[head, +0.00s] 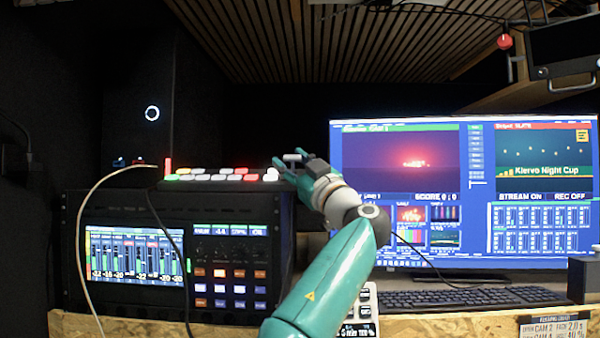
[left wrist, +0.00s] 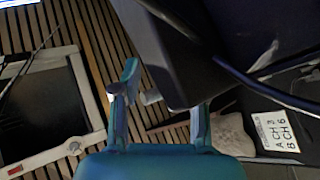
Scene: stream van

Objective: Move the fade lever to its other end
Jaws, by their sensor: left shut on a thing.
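The fade lever (head: 293,157) shows as a small pale grip at the right end of the button panel (head: 205,180), which has rows of lit red, green, yellow and white keys. My left gripper (head: 284,165) reaches it from the lower right and is shut on it. In the left wrist view the two fingers of my left gripper (left wrist: 162,98) stand a little apart, with the pale lever grip (left wrist: 150,97) between them. The lever's lower part and slot are hidden. My right gripper is out of view.
A rack with an audio screen (head: 135,256) and lit buttons stands under the panel. A large monitor (head: 396,222) and a keyboard (head: 450,298) are on the right. A pale cable (head: 82,240) loops in front of the rack. A label card (left wrist: 277,131) shows in the wrist view.

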